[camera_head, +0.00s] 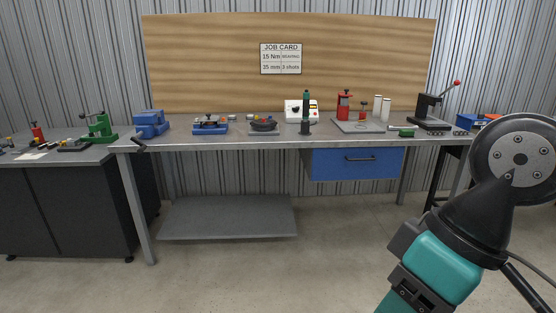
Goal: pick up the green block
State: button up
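No plain green block stands out clearly. A small dark green piece (407,131) lies near the front right of the workbench top, with a thin light part at its left; it is too small to tell whether it is a block or a tool. A green lever device (100,129) stands on the left bench. A dark upright tool with green on it (306,108) stands mid-bench. My arm, teal and black, rises at the lower right and ends in view at a round bolted disc. My gripper's fingers are not seen.
The workbench (230,143) carries a blue vise (151,124), a blue fixture (210,127), a white meter box (294,109), a red device (344,106) and a black lever press (430,110). A blue drawer (358,164) hangs below. Open floor lies in front.

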aim_at(403, 133)
jog(key=u, duration=0.25)
jog(key=i, duration=2.05)
jog(key=z, duration=0.7)
jog(key=i, duration=1.75)
jog(key=z, duration=1.1)
jog(key=i, duration=0.4)
jog(key=z, duration=0.25)
